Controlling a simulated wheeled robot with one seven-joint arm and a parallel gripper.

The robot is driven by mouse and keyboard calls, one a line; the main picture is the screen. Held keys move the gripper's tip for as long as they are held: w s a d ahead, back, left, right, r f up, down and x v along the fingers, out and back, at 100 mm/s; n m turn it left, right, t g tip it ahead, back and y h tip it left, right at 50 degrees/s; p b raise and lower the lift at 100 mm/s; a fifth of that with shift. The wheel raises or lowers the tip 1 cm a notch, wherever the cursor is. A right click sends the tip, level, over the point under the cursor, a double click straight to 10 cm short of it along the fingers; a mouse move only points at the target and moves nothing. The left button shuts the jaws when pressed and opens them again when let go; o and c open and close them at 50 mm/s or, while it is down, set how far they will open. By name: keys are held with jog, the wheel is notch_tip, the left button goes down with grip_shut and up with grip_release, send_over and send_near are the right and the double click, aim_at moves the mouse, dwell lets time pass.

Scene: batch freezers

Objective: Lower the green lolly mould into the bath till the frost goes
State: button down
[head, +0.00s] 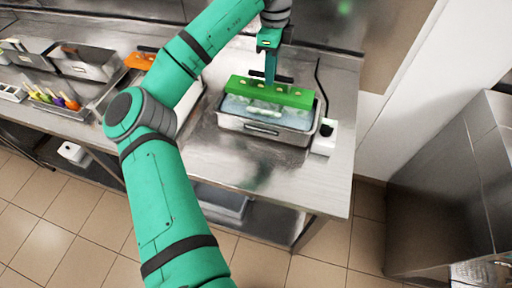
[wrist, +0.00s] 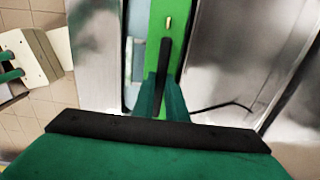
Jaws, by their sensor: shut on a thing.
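The green lolly mould (head: 270,91) is a long green bar with several pale stick ends along its top. It is at the metal bath (head: 265,133), a rectangular steel tray of pale liquid; its lower part shows as whitish shapes at the liquid. My gripper (head: 270,72) is above the middle of the mould, shut on a dark handle that rises from it. In the wrist view the mould (wrist: 165,18) runs under the fingers (wrist: 162,95), with the dark handle between them. How deep the mould sits is hard to tell.
A small white box (head: 324,137) with a dark cable stands right of the bath. An orange mould (head: 140,61) lies to the left, partly behind my arm. Steel bins (head: 84,62) and a tray of coloured items (head: 62,103) are farther left. The counter front is bare.

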aim_at(270, 88)
jog(key=shift+f, duration=1.9)
dwell(6.1)
